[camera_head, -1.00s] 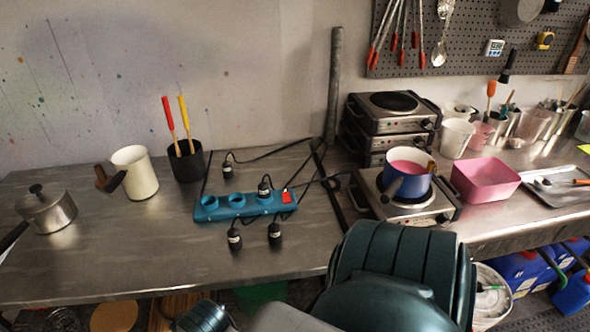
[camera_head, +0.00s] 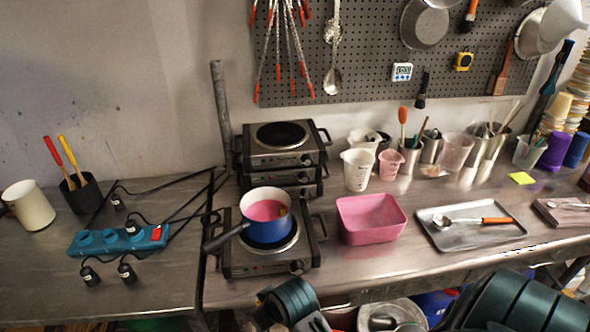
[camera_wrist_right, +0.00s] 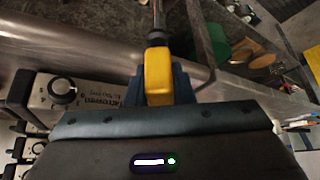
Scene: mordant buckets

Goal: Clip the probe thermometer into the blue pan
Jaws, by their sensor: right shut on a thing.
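The blue pan (camera_head: 266,231) sits on the front hot plate (camera_head: 262,264) in the head view. It holds pink liquid, its dark handle points left, and a small brown item shows at its right inner rim. In the right wrist view my right gripper (camera_wrist_right: 157,88) is shut on a yellow-bodied tool with a thin metal stem, which looks like the probe thermometer (camera_wrist_right: 158,72). Its stem runs toward the top of that view, and its tip is cut off. The pan is not seen in the wrist view. My left gripper is not in view.
A pink tub (camera_head: 370,236) stands right of the hot plate, then a metal tray (camera_head: 450,243) with a ladle. Stacked hot plates (camera_head: 283,150) stand behind the pan. A blue power strip (camera_head: 115,243) with cords lies to the left. Cups and utensil pots line the back.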

